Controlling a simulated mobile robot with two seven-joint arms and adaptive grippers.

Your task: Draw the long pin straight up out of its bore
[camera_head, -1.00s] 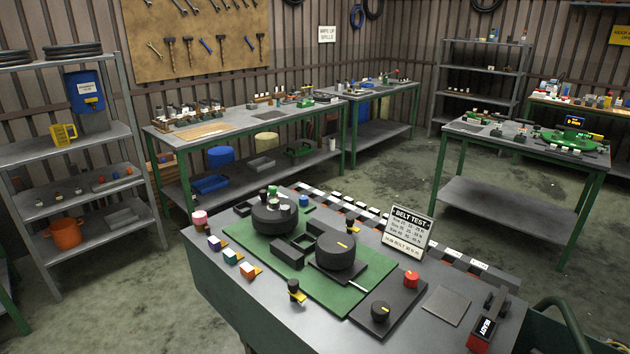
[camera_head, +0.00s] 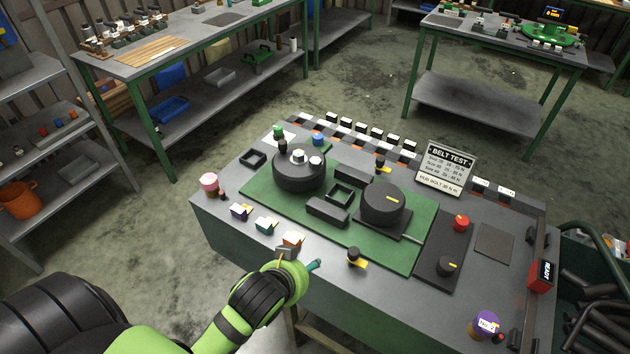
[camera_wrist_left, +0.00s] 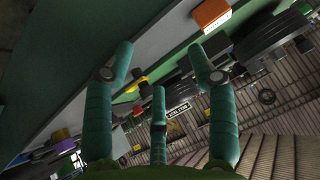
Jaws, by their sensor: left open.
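My left gripper (camera_head: 300,259) is at the front edge of the bench, beside the orange-topped block (camera_head: 292,239). Its teal fingers (camera_wrist_left: 160,70) are spread and empty in the left wrist view. The long pin cannot be singled out for certain. A black-knobbed piece with a yellow tab (camera_head: 355,258) stands at the front edge, right of my gripper. A similar black-and-yellow piece (camera_head: 381,165) stands behind the large black drum (camera_head: 384,203). Another black drum (camera_head: 298,168) sits at the left of the green plate (camera_head: 265,200). My right gripper is not in view.
Purple (camera_head: 240,212) and teal (camera_head: 266,225) blocks stand along the front edge, with a pink-topped piece (camera_head: 209,183) at the left. A BELT TEST sign (camera_head: 446,167) and a red knob (camera_head: 461,223) are to the right. The grey pad (camera_head: 494,242) is bare.

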